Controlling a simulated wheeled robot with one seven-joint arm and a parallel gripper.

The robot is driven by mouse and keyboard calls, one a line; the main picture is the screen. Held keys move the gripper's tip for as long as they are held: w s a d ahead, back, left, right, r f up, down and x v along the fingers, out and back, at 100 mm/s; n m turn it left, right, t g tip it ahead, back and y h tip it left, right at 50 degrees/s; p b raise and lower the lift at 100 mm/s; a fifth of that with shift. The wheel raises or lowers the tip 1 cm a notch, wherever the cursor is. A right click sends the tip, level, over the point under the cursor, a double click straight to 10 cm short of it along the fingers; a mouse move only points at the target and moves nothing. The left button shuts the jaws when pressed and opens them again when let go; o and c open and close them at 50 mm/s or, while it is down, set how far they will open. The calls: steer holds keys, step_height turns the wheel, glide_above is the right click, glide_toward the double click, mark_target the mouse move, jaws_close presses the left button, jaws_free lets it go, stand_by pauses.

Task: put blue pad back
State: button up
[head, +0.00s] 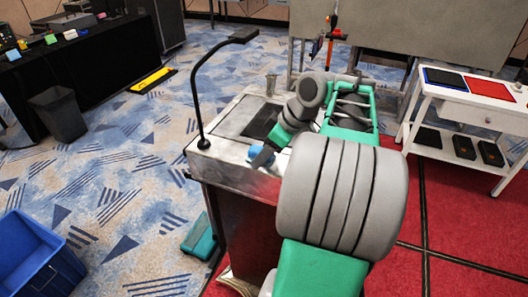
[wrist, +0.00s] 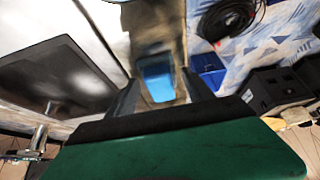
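A small light-blue pad (head: 258,149) shows at the front edge of the metal cart top in the head view, beside my gripper (head: 264,157). In the wrist view the blue pad (wrist: 157,80) lies between the two dark fingers of my gripper (wrist: 160,84). The fingers stand apart, and a narrow gap seems to show on its right side. Contact on the left side is unclear.
The metal cart (head: 238,174) carries a black gooseneck (head: 199,90) at its left and a metal cup (head: 271,84) at the back. A blue bin (head: 38,258) stands at lower left. The white table (head: 470,104) is at the right.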

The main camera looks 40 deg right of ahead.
steer(key=shift+o, duration=0.5)
steer(key=shift+s+d+r, duration=0.15)
steer(key=shift+r, duration=0.4)
steer(key=p+v, duration=0.4)
steer(key=v, duration=0.7)
steer(key=w+a+f+m, duration=0.1)
steer(key=w+a+f, duration=0.15)
steer(key=a, duration=0.55)
steer(key=w+a+f+m, duration=0.1)
steer(key=w+a+m, duration=0.15)
steer(key=a, duration=0.55)
steer(key=s+a+f+m+g+h, duration=0.1)
steer(key=s+a+f+m+h, duration=0.1)
steer(key=s+a+f, duration=0.6)
steer(key=shift+a+f+g+h, duration=0.3)
steer(key=shift+f+h, duration=0.2)
steer(key=shift+f, duration=0.15)
